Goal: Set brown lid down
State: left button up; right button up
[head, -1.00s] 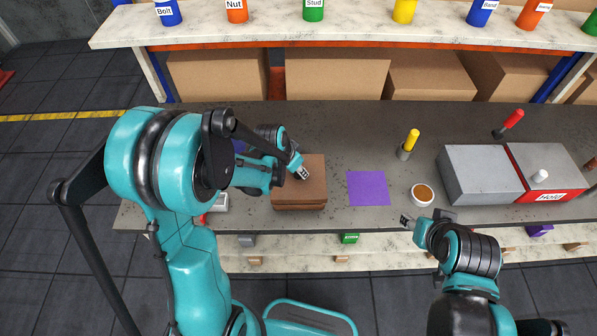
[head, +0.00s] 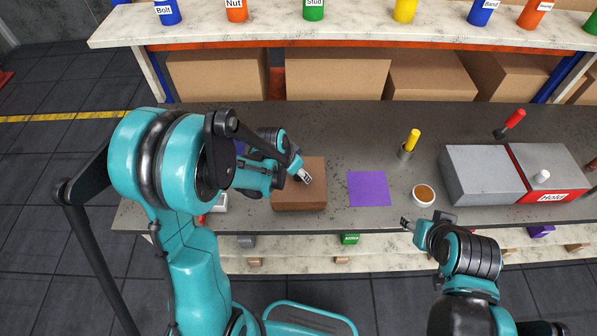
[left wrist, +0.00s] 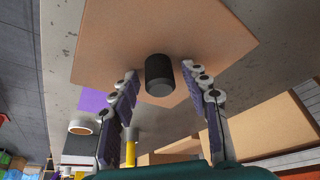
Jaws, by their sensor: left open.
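The brown lid (head: 312,197) sits on a brown box (head: 300,207) on the grey bench, left of the purple square; the two look like one block. In the left wrist view the lid (left wrist: 225,40) is a flat brown plate with a black knob (left wrist: 159,75). My left gripper (head: 306,178) is over the lid. Its fingers (left wrist: 159,72) are open, one on each side of the knob, with gaps visible. My right gripper (head: 405,223) is near the bench's front edge, below the small bowl; its jaws are too small to read.
A purple square (head: 368,189) lies right of the box. A white bowl with brown contents (head: 423,195), a yellow-handled tool in a holder (head: 408,147) and a grey-and-red case (head: 480,175) stand farther right. A shelf with coloured cups (head: 313,10) runs behind the bench.

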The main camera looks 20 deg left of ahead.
pick_arm(q)
jog(key=shift+r, duration=0.25)
jog(key=p+v, duration=0.4)
jog(key=v, duration=0.8)
jog(key=s+r+n+t+y, duration=0.2)
jog(key=s+r+n, duration=0.3)
jog(key=s, duration=0.8)
notch_tip(320, 180, up, 3)
jog(key=shift+a+f+n+t, duration=0.1)
jog(key=shift+a+n+t, duration=0.25)
jog(key=shift+t, duration=0.35)
jog(key=shift+b, duration=0.3)
notch_tip(320, 180, down, 16)
jog(key=b, duration=1.5)
